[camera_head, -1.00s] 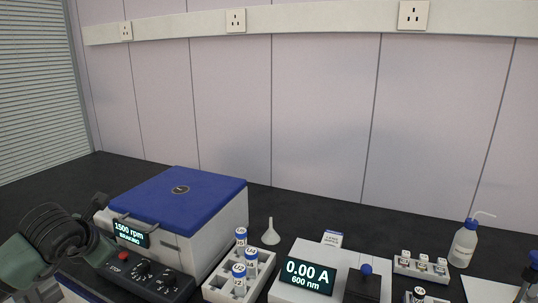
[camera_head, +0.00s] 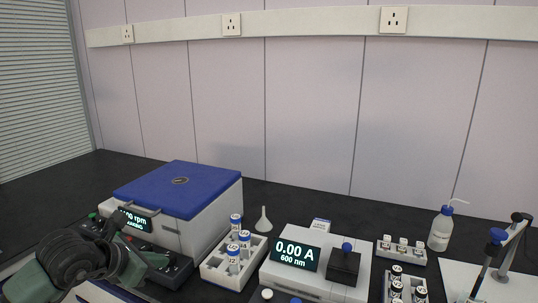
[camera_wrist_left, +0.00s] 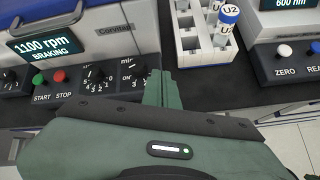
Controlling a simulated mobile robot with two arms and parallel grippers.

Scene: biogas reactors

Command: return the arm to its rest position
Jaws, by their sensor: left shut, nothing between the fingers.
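My left arm comes in at the lower left of the head view, with its dark green gripper (camera_head: 156,260) in front of the centrifuge's control panel. In the left wrist view the two green fingers (camera_wrist_left: 159,88) are together and hold nothing. They point at the bench front, just right of the knobs; I cannot tell whether they touch anything. The centrifuge (camera_head: 180,195) has a closed blue lid, and its display (camera_wrist_left: 50,47) reads 1100 rpm, braking. My arm partly hides its panel. My right gripper is in neither view.
A white rack (camera_head: 216,268) of blue-capped tubes stands right of the centrifuge. Further right are a photometer (camera_head: 290,280) reading 0.00 A, a funnel (camera_head: 263,222), smaller racks (camera_head: 401,255), a wash bottle (camera_head: 440,232) and pipettes on a stand (camera_head: 497,237). Floor shows beyond the bench front (camera_wrist_left: 297,140).

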